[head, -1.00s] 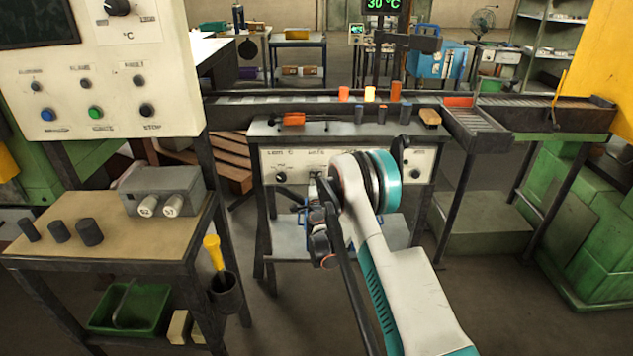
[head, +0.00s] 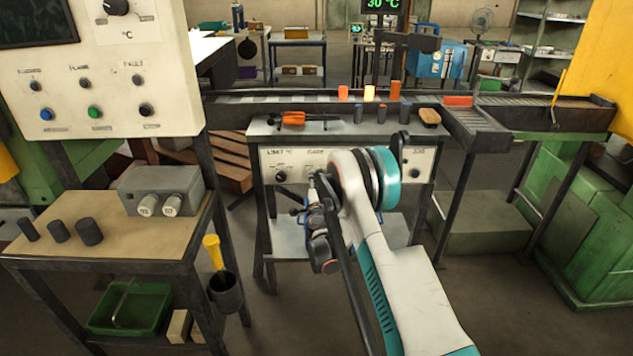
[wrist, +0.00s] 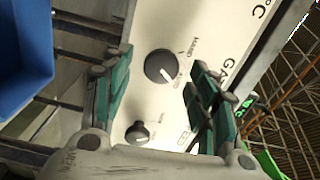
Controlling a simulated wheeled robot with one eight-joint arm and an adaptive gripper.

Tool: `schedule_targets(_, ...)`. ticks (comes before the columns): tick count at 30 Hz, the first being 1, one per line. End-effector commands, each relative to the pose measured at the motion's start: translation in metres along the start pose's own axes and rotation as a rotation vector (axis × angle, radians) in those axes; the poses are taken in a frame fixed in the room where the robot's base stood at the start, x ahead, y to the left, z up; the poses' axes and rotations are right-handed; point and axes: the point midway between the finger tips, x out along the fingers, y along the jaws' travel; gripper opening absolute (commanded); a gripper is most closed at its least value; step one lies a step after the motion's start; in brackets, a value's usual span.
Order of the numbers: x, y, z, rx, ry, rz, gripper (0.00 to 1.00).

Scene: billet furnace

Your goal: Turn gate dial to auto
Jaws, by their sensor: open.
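The gate dial (wrist: 158,66) is a round dark knob with a white pointer mark on the cream panel (wrist: 190,22) in the wrist view. Its pointer aims toward the lower right, near small lettering that I cannot read surely. The word GATE is partly visible to its right. My gripper (wrist: 162,72) is open, with green-padded fingers on either side of the dial in this view. I cannot tell whether either finger touches it. In the head view my gripper (head: 316,196) is in front of the panel's middle, and the dial is mostly hidden behind it.
A smaller knob (wrist: 138,133) sits below the dial in the wrist view. The panel's LIMIT dial (head: 280,176) is left of my gripper in the head view. A bench (head: 125,235) stands at the left.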

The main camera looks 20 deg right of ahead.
Motion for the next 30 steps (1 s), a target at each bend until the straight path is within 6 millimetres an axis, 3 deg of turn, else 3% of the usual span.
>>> schedule_targets(6, -0.036, 0.0, 0.001, 0.0, -0.001, 0.0, 0.54)
schedule_targets(10, -0.05, 0.0, 0.0, 0.0, -0.001, 0.0, 0.54)
schedule_targets(26, -0.055, 0.0, 0.0, 0.0, 0.0, 0.0, 0.54)
schedule_targets(30, -0.055, -0.015, 0.004, -0.02, -0.017, -0.007, 0.54)
